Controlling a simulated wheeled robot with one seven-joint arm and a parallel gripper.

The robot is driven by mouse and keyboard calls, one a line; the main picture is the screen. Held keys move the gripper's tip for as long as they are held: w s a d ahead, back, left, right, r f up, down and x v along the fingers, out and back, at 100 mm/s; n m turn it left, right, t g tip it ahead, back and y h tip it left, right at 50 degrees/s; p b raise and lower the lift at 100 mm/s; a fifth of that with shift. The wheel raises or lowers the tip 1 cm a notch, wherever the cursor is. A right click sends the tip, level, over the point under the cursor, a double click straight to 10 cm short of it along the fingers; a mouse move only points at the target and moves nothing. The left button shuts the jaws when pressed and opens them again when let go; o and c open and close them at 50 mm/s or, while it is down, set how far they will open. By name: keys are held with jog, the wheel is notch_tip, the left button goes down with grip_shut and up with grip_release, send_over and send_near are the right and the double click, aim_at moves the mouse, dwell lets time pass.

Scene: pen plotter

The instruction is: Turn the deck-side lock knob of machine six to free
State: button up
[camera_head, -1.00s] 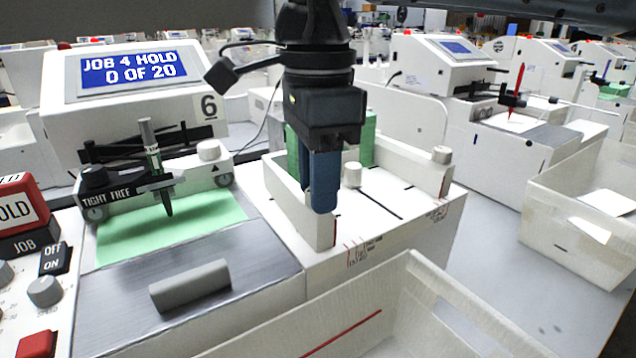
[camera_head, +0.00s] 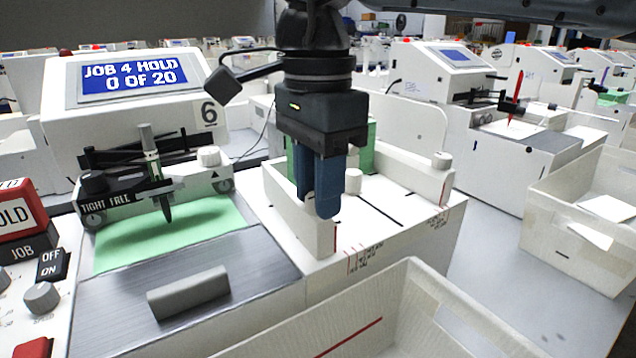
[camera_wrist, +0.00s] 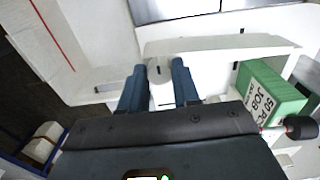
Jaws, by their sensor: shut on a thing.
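Machine six (camera_head: 135,115) stands at the left, its screen reading JOB 4 HOLD, 0 OF 20. To its right is a white feed tray with a low fence (camera_head: 290,213) on the side toward the machine's deck. My gripper (camera_head: 328,212) points down at this fence. In the wrist view the deck-side lock knob (camera_wrist: 158,70), white with a dark mark on top, sits between my blue fingers (camera_wrist: 160,85), which are shut on it. Two other white knobs, a middle one (camera_head: 352,181) and a far-side one (camera_head: 441,160), stand apart from my gripper.
A green block (camera_wrist: 270,92) stands behind my gripper on the tray. A white bin (camera_head: 400,300) is close in front. A grey handle (camera_head: 188,291) lies on the metal plate at left. The pen carriage (camera_head: 155,170) stands over green paper.

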jog(key=o, duration=1.1)
jog(key=shift+c, duration=0.2)
jog(key=shift+r, duration=3.95)
